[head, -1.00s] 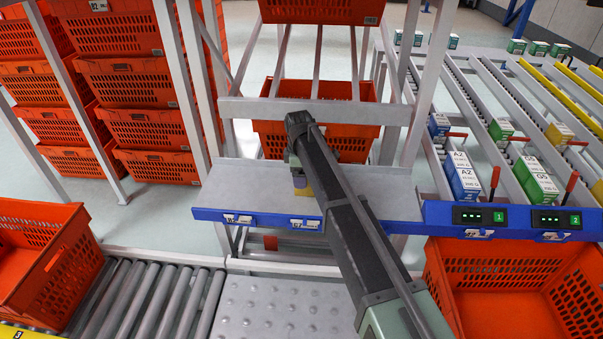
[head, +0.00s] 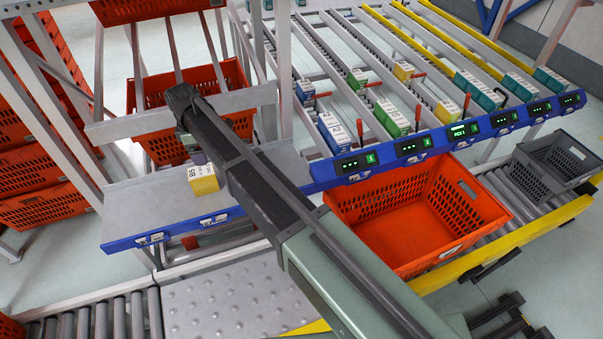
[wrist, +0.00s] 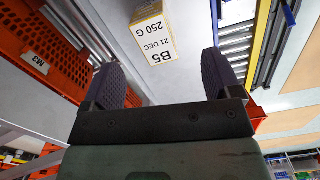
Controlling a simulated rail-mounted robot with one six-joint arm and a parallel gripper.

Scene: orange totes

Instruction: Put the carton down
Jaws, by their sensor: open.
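The carton (head: 203,180) is yellow and white, marked B5, 250 G. In the wrist view the carton (wrist: 155,32) is beyond the fingertips, apart from both fingers. My gripper (wrist: 160,72) is open and empty, with its dark pads well apart. In the head view my gripper (head: 196,152) is partly hidden by my arm, just behind and above the carton.
An orange tote (head: 415,215) stands right of the shelf, with a grey crate (head: 553,165) beyond it. Flow lanes with several cartons and lit displays (head: 463,131) lie behind. Rack posts and an orange tote (head: 160,95) stand behind the shelf. The shelf's left part is clear.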

